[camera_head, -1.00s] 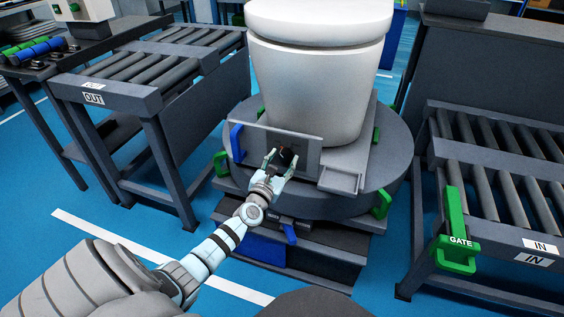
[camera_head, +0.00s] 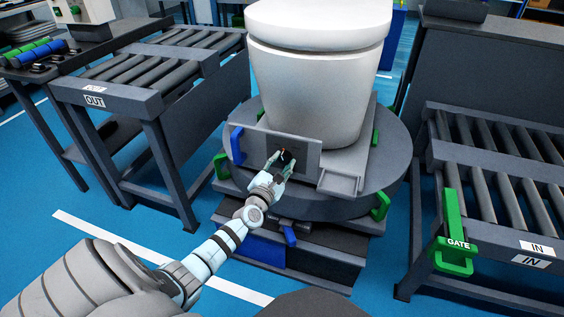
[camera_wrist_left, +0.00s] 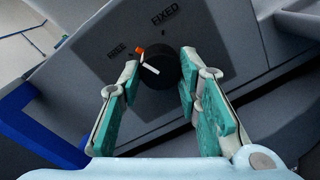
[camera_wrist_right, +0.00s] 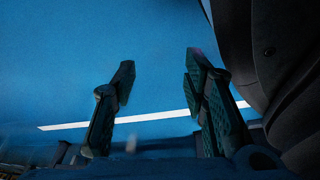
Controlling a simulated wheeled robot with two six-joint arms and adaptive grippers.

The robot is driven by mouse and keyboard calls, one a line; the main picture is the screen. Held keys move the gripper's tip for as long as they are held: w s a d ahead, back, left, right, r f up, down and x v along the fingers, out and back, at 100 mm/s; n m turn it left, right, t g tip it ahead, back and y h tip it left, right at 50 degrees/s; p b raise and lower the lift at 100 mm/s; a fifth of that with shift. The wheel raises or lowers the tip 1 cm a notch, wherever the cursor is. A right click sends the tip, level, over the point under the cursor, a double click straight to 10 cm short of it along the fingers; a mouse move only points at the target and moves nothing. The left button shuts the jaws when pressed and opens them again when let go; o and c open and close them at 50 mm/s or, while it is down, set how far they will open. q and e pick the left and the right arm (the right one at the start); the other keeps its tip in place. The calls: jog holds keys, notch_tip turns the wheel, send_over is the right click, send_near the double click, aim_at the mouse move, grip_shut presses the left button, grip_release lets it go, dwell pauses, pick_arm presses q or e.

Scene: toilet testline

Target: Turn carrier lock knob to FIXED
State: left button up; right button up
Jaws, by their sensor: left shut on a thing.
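The black carrier lock knob (camera_wrist_left: 158,78) sits on a grey panel (camera_wrist_left: 91,88), with a white line and an orange tip on it. The orange tip lies by the FREE label (camera_wrist_left: 117,50); the FIXED label (camera_wrist_left: 165,14) is above the knob. My left gripper (camera_head: 282,159) is at the panel on the front of the turntable, its fingers closed around the knob (camera_head: 287,156). The left wrist view shows a finger on each side of it. My right gripper (camera_wrist_right: 160,75) is open and empty over the blue floor, seen only in its wrist view.
A white toilet (camera_head: 312,90) stands on the round turntable (camera_head: 398,170) behind the panel. A blue handle (camera_head: 237,145) is left of the knob. The OUT roller conveyor (camera_head: 155,72) is at left. The IN conveyor (camera_head: 500,180) with a green GATE handle (camera_head: 453,225) is at right.

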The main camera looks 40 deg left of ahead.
pick_arm(q)
jog(key=shift+r+m+p, duration=0.1)
jog(key=shift+m+p, duration=0.25)
jog(key=shift+m, duration=0.65)
jog(key=shift+m+p, duration=0.35)
jog(key=shift+m, duration=0.55)
jog(key=shift+m+p, duration=0.35)
jog(key=shift+m, duration=0.55)
jog(key=m+p, duration=0.1)
jog(key=m, duration=0.3)
jog(key=shift+r+p, duration=0.1)
jog(key=shift+p, duration=0.2)
jog(key=shift+m+g, duration=0.3)
jog(key=shift+m, duration=0.3)
jog(key=shift+m+p, duration=0.4)
jog(key=shift+m, duration=0.3)
jog(key=o, duration=1.1)
jog(key=shift+o, duration=0.2)
jog(key=shift+s, duration=0.1)
jog(key=v, duration=1.1)
jog(key=shift+s+d, duration=0.3)
jog(key=shift+s, duration=0.05)
pick_arm(e)
jog(key=s+d+r+g, duration=0.1)
jog(key=s+d+r, duration=0.1)
jog(key=s, duration=0.5)
jog(key=shift+d+r+n+h, duration=0.15)
jog(key=shift+d+n+h, duration=0.15)
jog(key=shift+n, duration=0.1)
